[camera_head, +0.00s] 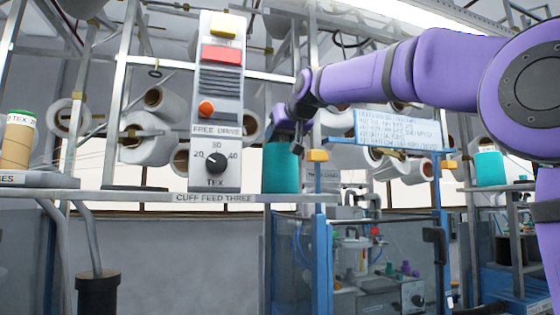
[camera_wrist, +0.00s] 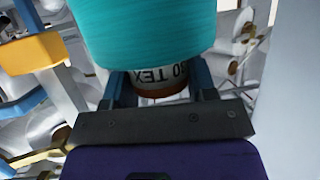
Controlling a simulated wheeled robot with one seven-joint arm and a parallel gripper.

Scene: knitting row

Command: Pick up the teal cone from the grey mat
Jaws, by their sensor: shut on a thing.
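A teal cone (camera_head: 281,168) is at the right end of the shelf marked "CUFF FEED THREE", right of the tall control panel. My gripper (camera_head: 284,132) comes down over its top and is shut on it. In the wrist view the wide teal body (camera_wrist: 145,35) fills the upper middle. My gripper's blue fingers (camera_wrist: 158,86) lie on both sides of its white "TEX" label and brown end. The cone looks upright, its lower edge at shelf height; I cannot tell whether it touches the shelf. I cannot make out a grey mat under it.
The grey control panel (camera_head: 216,140) with a dial and buttons stands close left of the cone. Another teal cone (camera_head: 489,168) stands far right, and a tan cone (camera_head: 17,145) far left. The shelf (camera_head: 150,197) between is mostly bare.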

